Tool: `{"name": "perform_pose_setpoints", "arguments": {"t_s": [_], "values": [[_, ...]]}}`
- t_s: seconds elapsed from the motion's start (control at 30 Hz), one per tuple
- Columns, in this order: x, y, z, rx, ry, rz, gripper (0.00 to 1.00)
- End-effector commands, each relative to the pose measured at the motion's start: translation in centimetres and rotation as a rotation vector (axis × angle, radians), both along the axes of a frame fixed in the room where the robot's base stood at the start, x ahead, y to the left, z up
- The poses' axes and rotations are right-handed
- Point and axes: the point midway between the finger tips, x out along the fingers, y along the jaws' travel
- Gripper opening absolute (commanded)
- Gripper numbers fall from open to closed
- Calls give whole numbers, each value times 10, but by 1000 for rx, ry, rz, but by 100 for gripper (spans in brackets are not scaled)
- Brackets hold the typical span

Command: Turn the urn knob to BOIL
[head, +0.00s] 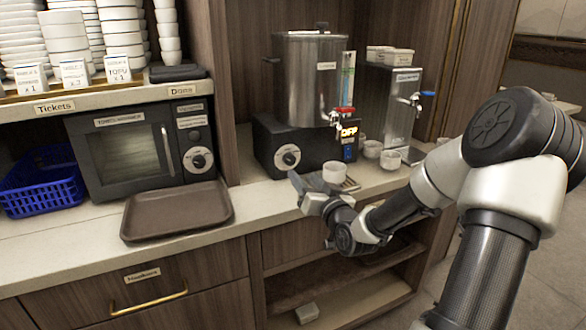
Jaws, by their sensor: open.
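The steel urn (310,75) stands on a black base (268,145) on the counter, right of centre in the head view. Its round knob (290,156) is on the front of the base; the pointer's exact direction is too small to read. The fingertips are small and partly hard to make out.
A white cup (335,172) stands under the urn's tap (342,111), close behind my gripper. A steel dispenser (392,100) and small cups (390,160) are to the right. A brown tray (177,210) and a microwave (130,150) are to the left.

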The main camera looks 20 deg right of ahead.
Motion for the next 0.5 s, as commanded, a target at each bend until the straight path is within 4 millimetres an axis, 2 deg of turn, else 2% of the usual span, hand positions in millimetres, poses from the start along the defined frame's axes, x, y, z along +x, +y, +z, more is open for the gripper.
{"name": "perform_pose_setpoints", "arguments": {"t_s": [0.03,0.2,0.4,0.5], "values": [[13,1,-1,1,-4,2,47],[49,0,-2,2,-1,1,47],[79,-1,-1,1,0,1,47],[88,-1,0,1,0,1,47]]}}
